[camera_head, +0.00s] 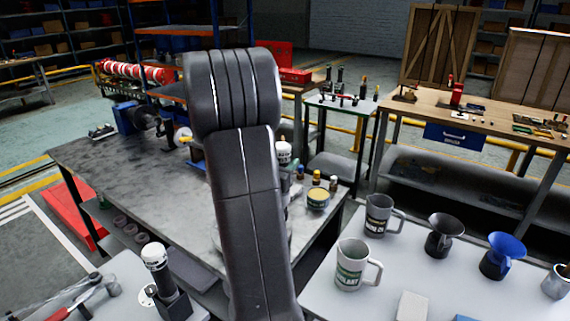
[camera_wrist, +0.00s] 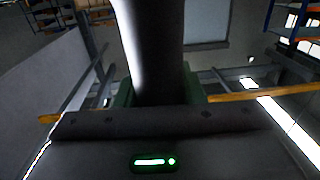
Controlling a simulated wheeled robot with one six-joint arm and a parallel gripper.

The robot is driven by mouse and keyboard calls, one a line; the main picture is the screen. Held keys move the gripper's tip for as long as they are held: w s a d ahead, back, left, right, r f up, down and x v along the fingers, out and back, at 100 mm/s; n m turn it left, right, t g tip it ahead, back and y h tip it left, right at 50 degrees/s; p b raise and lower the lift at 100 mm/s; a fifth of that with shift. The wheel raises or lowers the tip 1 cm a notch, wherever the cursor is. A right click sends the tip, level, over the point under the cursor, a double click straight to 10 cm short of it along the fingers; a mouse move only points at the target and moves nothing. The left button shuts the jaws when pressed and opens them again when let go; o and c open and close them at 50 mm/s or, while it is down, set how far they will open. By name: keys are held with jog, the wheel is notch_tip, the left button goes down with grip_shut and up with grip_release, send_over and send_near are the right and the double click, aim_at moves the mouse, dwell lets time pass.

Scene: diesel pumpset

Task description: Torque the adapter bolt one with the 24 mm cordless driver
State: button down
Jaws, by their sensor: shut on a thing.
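In the wrist view my gripper (camera_wrist: 158,92) is shut on a thick, dark, round body (camera_wrist: 153,45), apparently the cordless driver. It stands up between green finger pads. Its far end and any size marking are out of sight. In the head view my arm covers the middle of the picture, and my gripper and the held tool cannot be made out. A blue machine with a dark shaft (camera_head: 127,118) sits at the far left of the dark workbench (camera_head: 95,152). I cannot pick out adapter bolt one in either view.
A white-capped tool (camera_head: 155,257) stands in a dark holder at the lower left, near red-handled tools (camera_head: 82,298). Mugs (camera_head: 350,265) and dark and blue funnels (camera_head: 501,254) stand on the right table. A white-capped item (camera_head: 283,150) and a yellow tin (camera_head: 318,198) are beside my arm.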

aim_at(284, 147)
jog(key=shift+s+f+b, duration=0.1)
jog(key=shift+f+b, duration=0.2)
jog(key=shift+f, duration=0.05)
dwell(1.5)
jog(key=shift+r+p, duration=2.35)
jog(key=shift+r, duration=0.55)
jog(key=shift+a, duration=0.1)
